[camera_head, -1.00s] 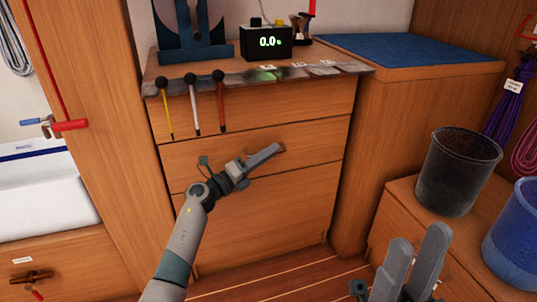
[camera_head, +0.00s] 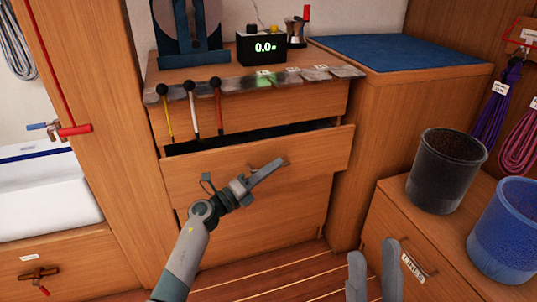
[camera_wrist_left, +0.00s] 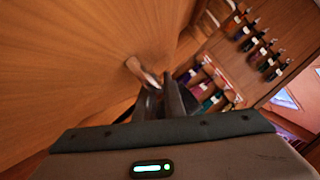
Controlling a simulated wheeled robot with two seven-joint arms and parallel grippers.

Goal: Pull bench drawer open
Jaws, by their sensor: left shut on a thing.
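The bench drawer (camera_head: 235,165) is the second front down on the wooden bench. It stands partly open, with a dark gap along its top edge. My left gripper (camera_head: 272,169) is in front of this drawer front, shut on the drawer handle (camera_head: 284,162). In the left wrist view the handle (camera_wrist_left: 142,72) runs from the wooden front to the fingers (camera_wrist_left: 168,95). Most of the handle is hidden by the fingers. My right gripper (camera_head: 375,272) is at the bottom of the head view, its two fingers apart with nothing between them.
Several ball-topped rods (camera_head: 192,108) hang at the bench top's front edge, above the drawer. A scale with a display (camera_head: 262,46) stands on top. A black bin (camera_head: 446,170) and a blue bin (camera_head: 515,230) stand on the low cabinet at right.

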